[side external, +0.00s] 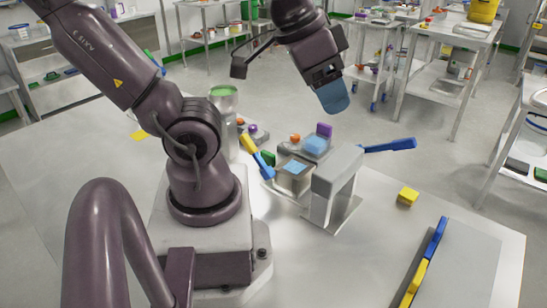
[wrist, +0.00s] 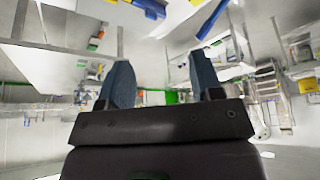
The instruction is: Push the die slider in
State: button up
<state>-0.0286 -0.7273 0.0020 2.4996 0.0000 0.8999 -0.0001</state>
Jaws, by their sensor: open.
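A grey metal press-like device (side external: 338,180) stands on the table, with a blue handle (side external: 390,145) reaching out to its right. Beside it on the left is a low grey block with a light blue top (side external: 295,167). I cannot tell for sure which part is the die slider. My gripper (side external: 335,97) hangs in the air above and behind the device, touching nothing. In the wrist view its two blue-grey fingers (wrist: 160,85) stand wide apart with nothing between them. A blue piece (wrist: 148,8) shows at the top edge there.
Yellow and blue handles (side external: 257,155) lie left of the device. A yellow block (side external: 408,196) sits to its right. A grey panel (side external: 455,268) with a blue and yellow bar lies at the front right. A green-topped container (side external: 224,98) stands behind my arm. The front middle of the table is clear.

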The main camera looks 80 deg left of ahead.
jog(key=w+a+f+n+g, duration=0.1)
jog(key=a+f+n+g, duration=0.25)
jog(key=a+f, duration=0.3)
jog(key=n+g+h, duration=0.1)
jog(key=n+g, duration=0.1)
jog(key=n, duration=0.4)
send_over(308, 172)
jog(key=s+a, duration=0.5)
jog(key=s, duration=0.3)
notch_tip(308, 172, down, 10)
jog(key=s+a+f, duration=0.1)
jog(key=a+f, duration=0.2)
jog(key=a, duration=0.1)
jog(key=shift+m+y, duration=0.4)
jog(key=shift+m, duration=0.05)
notch_tip(308, 172, down, 11)
jog(key=shift+s+d+f, duration=0.1)
jog(key=shift+f, duration=0.1)
jog(key=shift+c, duration=0.4)
jog(key=c, duration=0.9)
jog(key=w+d, duration=0.9)
